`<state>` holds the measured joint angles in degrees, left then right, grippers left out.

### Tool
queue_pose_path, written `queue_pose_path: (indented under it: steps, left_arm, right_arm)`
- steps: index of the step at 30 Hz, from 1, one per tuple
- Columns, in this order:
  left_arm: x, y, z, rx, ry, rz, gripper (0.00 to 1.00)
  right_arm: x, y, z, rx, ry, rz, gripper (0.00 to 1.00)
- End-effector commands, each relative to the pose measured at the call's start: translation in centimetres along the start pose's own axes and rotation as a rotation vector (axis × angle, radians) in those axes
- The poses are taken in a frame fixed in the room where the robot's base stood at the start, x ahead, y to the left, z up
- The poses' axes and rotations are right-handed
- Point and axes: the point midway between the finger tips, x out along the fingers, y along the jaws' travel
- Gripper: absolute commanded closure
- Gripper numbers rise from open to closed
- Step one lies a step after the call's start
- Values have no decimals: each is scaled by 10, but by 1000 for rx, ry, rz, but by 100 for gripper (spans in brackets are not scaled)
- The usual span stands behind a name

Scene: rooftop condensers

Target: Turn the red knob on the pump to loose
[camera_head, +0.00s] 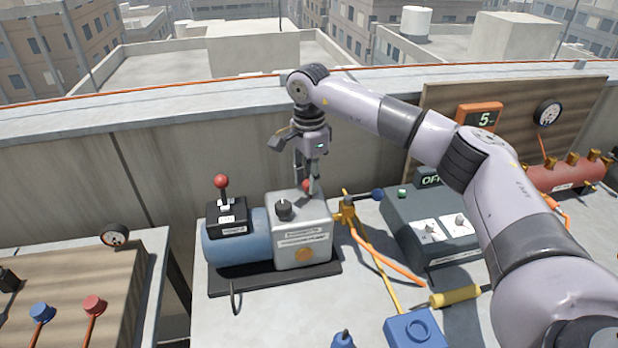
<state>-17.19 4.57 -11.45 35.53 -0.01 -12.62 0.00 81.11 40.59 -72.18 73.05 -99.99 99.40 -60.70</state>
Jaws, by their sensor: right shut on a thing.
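The pump (236,247) has a blue body and a grey block (318,246) and sits on a black base. The red knob (305,185) is at the top rear right of the grey block, mostly covered by my right gripper. My right gripper (309,187) reaches down from above and is shut on the red knob. I cannot read which way the knob is turned. A black knob (283,209) is on top of the block, and a red-balled lever (221,183) stands on a black box at the left. My left gripper is not in view.
A brass valve (345,211) with a blue-ended handle stands close right of the pump. Beyond it is a dark green box (432,220) marked OFF. A yellow-handled tool (455,296) and blue box (417,329) lie in front. Bare table shows front left.

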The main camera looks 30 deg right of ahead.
Motion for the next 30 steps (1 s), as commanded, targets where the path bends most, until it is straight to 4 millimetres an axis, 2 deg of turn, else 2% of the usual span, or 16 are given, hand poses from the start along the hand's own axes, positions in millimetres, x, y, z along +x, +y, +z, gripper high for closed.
queue_pose_path:
  steps: [8,9,18,26,30]
  left_arm:
    - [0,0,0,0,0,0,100]
    - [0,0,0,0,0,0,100]
    - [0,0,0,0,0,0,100]
    - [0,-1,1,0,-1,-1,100]
    - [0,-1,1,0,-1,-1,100]
  right_arm:
    - [-2,-1,0,-1,0,-6,100]
    - [-2,-1,0,-1,0,-6,74]
    - [-1,-1,0,0,1,-3,54]
    - [-1,0,0,0,1,-1,54]
    - [-9,-1,0,0,1,-3,54]
